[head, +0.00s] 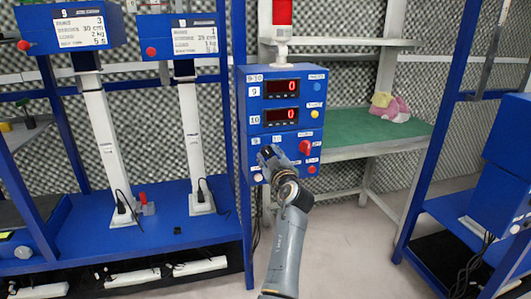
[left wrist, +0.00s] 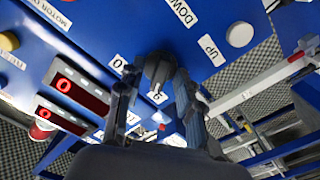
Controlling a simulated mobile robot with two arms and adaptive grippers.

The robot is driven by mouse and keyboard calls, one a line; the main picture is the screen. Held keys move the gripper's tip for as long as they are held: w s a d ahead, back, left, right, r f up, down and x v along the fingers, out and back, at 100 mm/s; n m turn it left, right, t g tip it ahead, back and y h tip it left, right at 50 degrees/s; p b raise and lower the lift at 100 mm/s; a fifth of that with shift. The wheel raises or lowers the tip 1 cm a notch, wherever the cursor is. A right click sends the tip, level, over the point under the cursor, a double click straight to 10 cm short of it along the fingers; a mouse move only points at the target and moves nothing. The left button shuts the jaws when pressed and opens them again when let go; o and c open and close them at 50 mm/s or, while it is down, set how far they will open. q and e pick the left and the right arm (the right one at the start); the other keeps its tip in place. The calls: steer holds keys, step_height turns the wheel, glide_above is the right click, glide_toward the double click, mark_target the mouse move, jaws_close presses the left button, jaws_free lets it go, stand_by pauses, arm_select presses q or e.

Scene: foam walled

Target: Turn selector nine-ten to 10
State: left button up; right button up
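The selector nine-ten is a dark knob (left wrist: 160,70) on the blue control panel (left wrist: 110,30). In the left wrist view it lies between my left gripper's fingers (left wrist: 156,85), with a white label reading 9 just below it. The fingers are spread on both sides of the knob; I cannot tell whether they touch it. In the head view my left gripper (head: 268,155) is at the lower left of the panel (head: 243,105) and hides the knob. The knob's exact pointing direction is unclear. My right gripper is not in view.
The panel has two red displays (head: 281,88), both reading 0, a red switch (head: 305,147) and a yellow button (head: 314,114). A blue rack (head: 170,230) stands left, a green-topped table (head: 350,140) behind, and another blue frame (head: 425,180) right. Floor is clear between.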

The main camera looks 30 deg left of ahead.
arm_select(q)
steer(key=shift+d, duration=0.1)
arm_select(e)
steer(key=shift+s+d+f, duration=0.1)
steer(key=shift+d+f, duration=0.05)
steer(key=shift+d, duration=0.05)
arm_select(q)
jaws_close()
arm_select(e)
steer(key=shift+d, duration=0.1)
